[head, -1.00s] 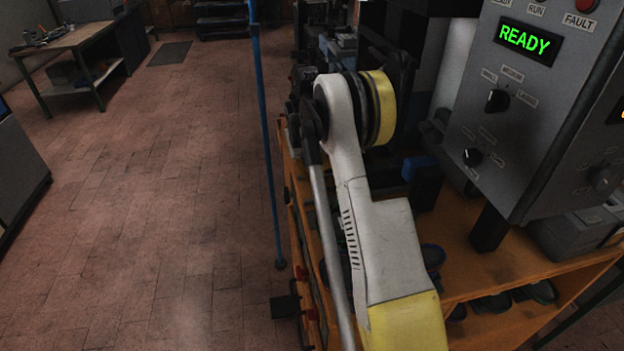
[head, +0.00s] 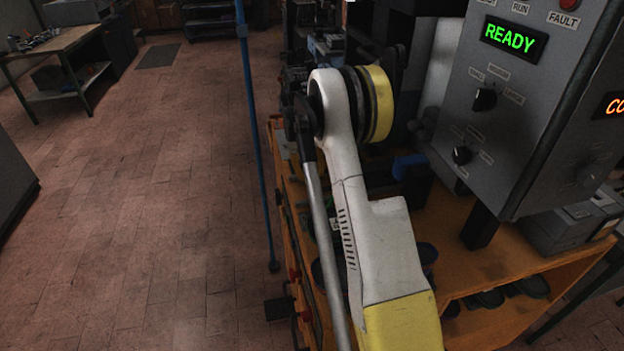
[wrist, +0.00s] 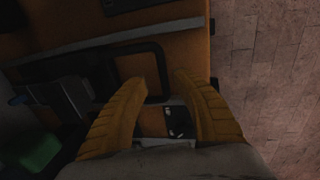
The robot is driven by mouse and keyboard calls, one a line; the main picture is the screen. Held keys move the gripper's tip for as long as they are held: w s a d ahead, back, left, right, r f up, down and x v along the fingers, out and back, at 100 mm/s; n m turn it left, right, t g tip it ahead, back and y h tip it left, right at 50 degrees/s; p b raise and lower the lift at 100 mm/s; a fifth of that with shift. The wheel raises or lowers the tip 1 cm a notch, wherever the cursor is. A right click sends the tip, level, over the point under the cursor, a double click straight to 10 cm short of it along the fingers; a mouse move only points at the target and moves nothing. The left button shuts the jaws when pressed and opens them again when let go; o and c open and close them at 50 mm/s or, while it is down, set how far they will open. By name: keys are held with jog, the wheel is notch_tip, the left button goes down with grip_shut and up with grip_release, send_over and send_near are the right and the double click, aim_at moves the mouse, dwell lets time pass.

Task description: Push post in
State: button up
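My gripper (wrist: 160,82) shows in the wrist view with its two yellow ribbed fingers apart and nothing between the tips. It is over an orange surface with a dark rounded frame (wrist: 150,53) just beyond and left of the fingertips. In the head view my own arm hides the gripper. The press stands on an orange bench (head: 465,270), and its grey control box (head: 520,100) reads READY in green. I cannot make out the post for certain in either view; my arm covers part of the machine.
A blue upright pole (head: 257,140) stands left of the bench. A workbench (head: 70,55) with loose items is at the far left. Dark shoe-like pieces (head: 505,292) lie on the bench's lower shelf. A green object (wrist: 40,150) shows at lower left in the wrist view. The tiled floor on the left is clear.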

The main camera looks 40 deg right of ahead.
notch_tip(320, 180, up, 10)
jog(key=a, duration=0.1)
jog(key=shift+w+a+f, duration=0.25)
jog(key=shift+w+a, duration=0.05)
dwell(0.3)
